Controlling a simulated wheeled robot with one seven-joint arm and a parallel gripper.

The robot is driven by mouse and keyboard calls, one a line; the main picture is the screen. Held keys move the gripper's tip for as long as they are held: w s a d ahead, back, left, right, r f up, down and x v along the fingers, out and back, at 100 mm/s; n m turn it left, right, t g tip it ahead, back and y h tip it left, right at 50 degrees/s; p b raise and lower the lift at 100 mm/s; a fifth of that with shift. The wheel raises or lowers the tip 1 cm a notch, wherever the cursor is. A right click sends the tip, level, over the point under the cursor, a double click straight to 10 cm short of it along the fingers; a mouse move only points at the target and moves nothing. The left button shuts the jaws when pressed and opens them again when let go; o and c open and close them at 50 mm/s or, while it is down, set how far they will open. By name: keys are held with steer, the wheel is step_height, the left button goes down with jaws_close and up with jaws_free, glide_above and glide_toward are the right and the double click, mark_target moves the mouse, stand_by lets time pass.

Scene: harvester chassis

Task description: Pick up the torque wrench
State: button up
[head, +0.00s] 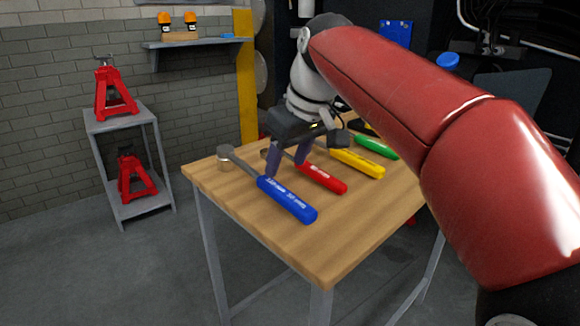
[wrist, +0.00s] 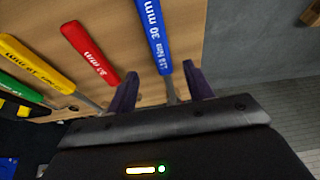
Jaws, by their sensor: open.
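Several handled tools lie side by side on the wooden table (head: 315,262); I cannot tell for sure which is the torque wrench. The nearest has a blue handle (head: 287,200) marked 30 mm, a grey shaft and a head (head: 225,153) at the table's left edge. Beside it lie a red-handled (head: 322,178), a yellow-handled (head: 357,163) and a green-handled tool (head: 376,147). My gripper (head: 286,168) is open, pointing down over the blue tool. In the wrist view, the blue handle (wrist: 158,40) and its shaft run between my open fingers (wrist: 162,74). Whether they touch is unclear.
A yellow-and-black item (wrist: 18,110) lies beyond the green tool in the wrist view. A grey stand (head: 104,123) with two red jacks (head: 115,93) is at the left. A wall shelf (head: 195,42) holds orange items. The table's front is clear.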

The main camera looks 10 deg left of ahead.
mark_target(278, 187)
steer(key=b+x, duration=0.1)
steer(key=x, duration=0.6)
steer(key=shift+s+a+f, duration=0.1)
steer(key=shift+f, duration=0.15)
steer(key=shift+r, duration=0.1)
jaws_close()
